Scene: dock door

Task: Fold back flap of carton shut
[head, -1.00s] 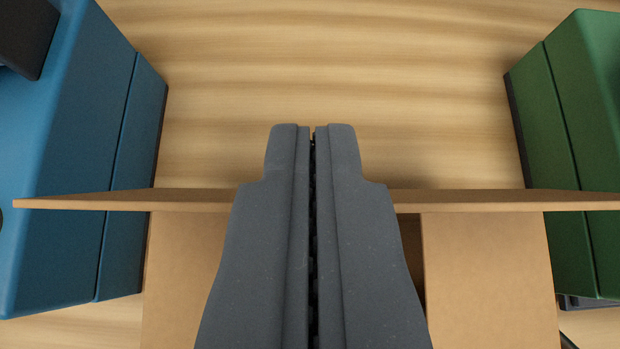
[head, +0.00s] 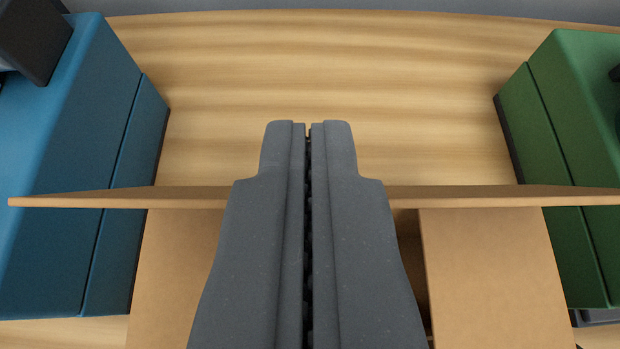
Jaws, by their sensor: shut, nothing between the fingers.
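The brown carton (head: 490,270) is at the bottom of the view, partly hidden behind my gripper. Its back flap (head: 480,197) shows nearly edge-on as a wide, thin strip across the picture. Side panels of the carton show to the left and right below the strip, with a dark gap beside my gripper on the right. My gripper (head: 308,128) is shut and empty, in the middle of the view. Its fingertips reach past the strip in the picture. I cannot tell whether they touch it.
A blue box-shaped thing (head: 75,160) stands at the left and a green one (head: 575,130) at the right, both close to the flap's ends. A dark block (head: 38,40) sits at the top left. The wooden surface (head: 310,70) beyond the flap is bare.

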